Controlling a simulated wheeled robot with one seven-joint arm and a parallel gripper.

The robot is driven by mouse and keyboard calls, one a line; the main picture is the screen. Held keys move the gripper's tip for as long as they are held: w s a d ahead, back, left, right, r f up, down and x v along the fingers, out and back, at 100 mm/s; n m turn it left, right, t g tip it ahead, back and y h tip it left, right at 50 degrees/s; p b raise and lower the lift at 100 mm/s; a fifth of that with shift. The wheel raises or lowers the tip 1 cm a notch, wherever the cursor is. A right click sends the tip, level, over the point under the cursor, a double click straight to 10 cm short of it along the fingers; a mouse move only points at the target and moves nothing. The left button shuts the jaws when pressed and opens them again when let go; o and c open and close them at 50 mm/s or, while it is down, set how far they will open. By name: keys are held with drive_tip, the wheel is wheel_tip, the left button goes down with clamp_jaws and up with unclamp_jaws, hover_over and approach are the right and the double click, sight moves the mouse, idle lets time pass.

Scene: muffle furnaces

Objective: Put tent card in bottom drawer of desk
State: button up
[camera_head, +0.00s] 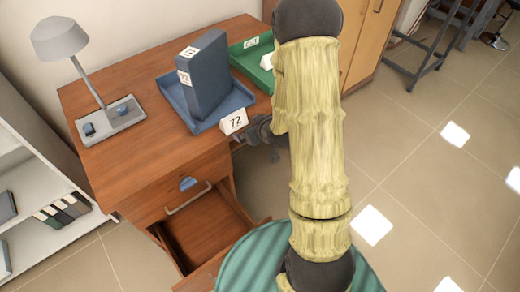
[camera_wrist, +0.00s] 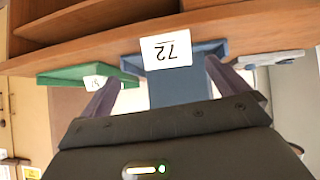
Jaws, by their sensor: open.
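The white tent card (camera_head: 234,121) marked 72 stands at the right front edge of the wooden desk (camera_head: 135,160), by a blue tray. It also shows upside down in the wrist view (camera_wrist: 166,49). My gripper (camera_head: 262,130) is just right of the card at desk-top height. In the wrist view my gripper (camera_wrist: 160,76) is open and empty, its two fingers pointing at the card, which lies between and beyond their tips. The lower drawer (camera_head: 205,228) of the desk is pulled out and its visible inside looks empty. My arm hides part of the desk's right side.
The blue tray (camera_head: 222,118) holds a dark blue binder (camera_head: 207,75). A green tray (camera_head: 240,62) is behind it to the right. A grey lamp (camera_head: 62,40) stands at the left. A white shelf (camera_head: 35,170) is left of the desk. Open tiled floor (camera_head: 430,170) lies to the right.

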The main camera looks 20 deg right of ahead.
drive_tip(key=s+a+r+m+g+h, duration=0.1)
drive_tip(key=s+a+r+g, duration=0.1)
drive_tip(key=s+r, duration=0.3)
drive_tip(key=s+a+r+m+g+h, duration=0.1)
drive_tip(key=s+r+g, duration=0.4)
drive_tip(key=s, duration=0.7)
drive_tip(key=shift+s+a+r+m, duration=0.4)
drive_tip(key=shift+a+r+m, duration=0.05)
drive_tip(key=shift+m, duration=0.25)
drive_tip(key=shift+c, duration=0.4)
